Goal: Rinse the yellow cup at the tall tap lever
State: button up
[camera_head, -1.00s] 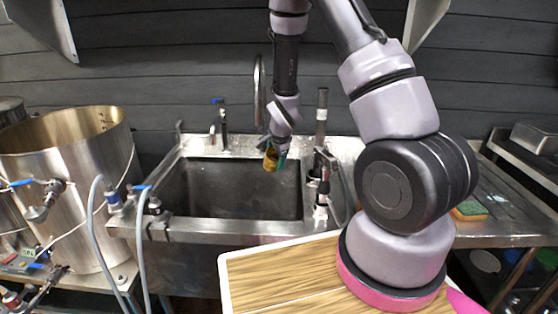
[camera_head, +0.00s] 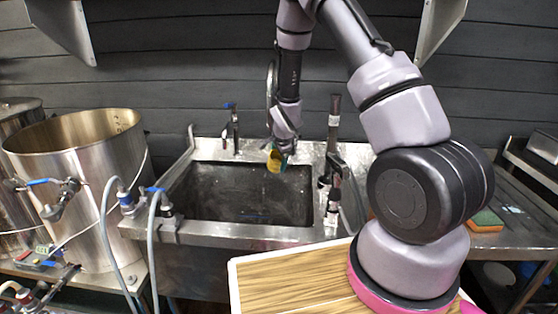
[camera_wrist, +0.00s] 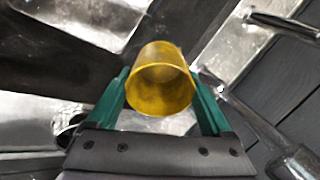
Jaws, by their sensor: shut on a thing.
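My gripper (camera_head: 280,157) is shut on the yellow cup (camera_head: 273,160) over the back edge of the sink basin (camera_head: 240,205). In the wrist view the green fingers of my gripper (camera_wrist: 160,88) hold the cup (camera_wrist: 160,90) from both sides, its round mouth facing that camera. It looks empty. A tall curved spout (camera_head: 270,85) rises behind my arm, which partly hides it. A short tap with a blue lever (camera_head: 232,128) stands at the back left of the sink. I cannot tell which part is the tall tap lever.
An upright metal and black fitting (camera_head: 334,125) stands close to the right of my gripper. A large steel kettle (camera_head: 80,165) and grey hoses (camera_head: 108,225) are at the left. A sponge (camera_head: 486,220) lies on the right drainboard. The basin below the cup is clear.

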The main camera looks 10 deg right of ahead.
jog(key=shift+d, duration=0.1)
dwell(0.3)
jog(key=shift+w+d, duration=0.15)
jog(key=shift+d, duration=0.3)
jog(key=s+d, duration=0.2)
jog(key=s, duration=0.5)
jog(key=shift+s, duration=0.4)
dwell(0.7)
jog(key=shift+r, duration=0.1)
dwell(0.6)
jog(key=s+d+r, duration=0.1)
jog(key=s+r, duration=0.3)
jog(key=shift+s, duration=0.4)
jog(key=shift+d, duration=0.1)
dwell(0.3)
